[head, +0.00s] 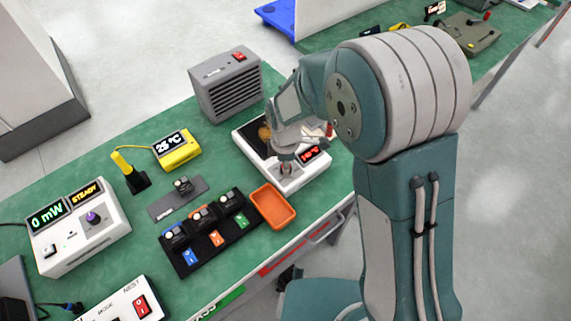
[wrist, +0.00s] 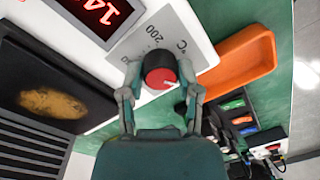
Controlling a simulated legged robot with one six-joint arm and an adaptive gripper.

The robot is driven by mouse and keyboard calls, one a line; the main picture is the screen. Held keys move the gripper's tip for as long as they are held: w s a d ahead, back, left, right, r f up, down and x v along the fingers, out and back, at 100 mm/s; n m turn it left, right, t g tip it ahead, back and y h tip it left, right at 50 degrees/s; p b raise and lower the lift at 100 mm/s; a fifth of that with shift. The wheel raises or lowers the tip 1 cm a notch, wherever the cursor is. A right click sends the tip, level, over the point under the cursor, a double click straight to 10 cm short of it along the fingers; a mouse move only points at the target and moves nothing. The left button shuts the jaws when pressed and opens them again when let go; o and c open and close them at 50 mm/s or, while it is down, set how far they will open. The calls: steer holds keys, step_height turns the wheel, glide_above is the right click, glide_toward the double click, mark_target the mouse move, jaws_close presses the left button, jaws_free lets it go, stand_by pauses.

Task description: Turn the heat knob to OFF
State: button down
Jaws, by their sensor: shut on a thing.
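The heat knob (wrist: 160,76) has a red cap with a pale mark and a dark body. It stands on the front of a white hot plate (head: 315,178), beside a grey scale plate reading 200 and °C in the wrist view. A red digital display (head: 311,154) shows about 140 °C; it also shows in part in the wrist view (wrist: 97,8). My gripper (wrist: 158,82) is shut on the knob, one finger on each side. In the head view my gripper (head: 287,160) hides most of the knob. I see no OFF label.
An orange tray (head: 273,206) lies close beside the hot plate. A grey vented heater box (head: 226,86) stands behind it. A yellow meter (head: 177,150) and a dark rack (head: 186,262) with several modules are to the left. The hot plate's dark top (wrist: 24,74) bears a brownish patch.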

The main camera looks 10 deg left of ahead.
stand_by(0.6)
steer(key=shift+c, duration=1.5)
jaws_free()
steer(key=shift+w, duration=0.1)
step_height(320, 180, up, 12)
steer(key=shift+w+a, duration=0.2)
steer(key=shift+w, duration=0.1)
steer(key=shift+s+f, duration=0.1)
steer(key=shift+f, duration=0.05)
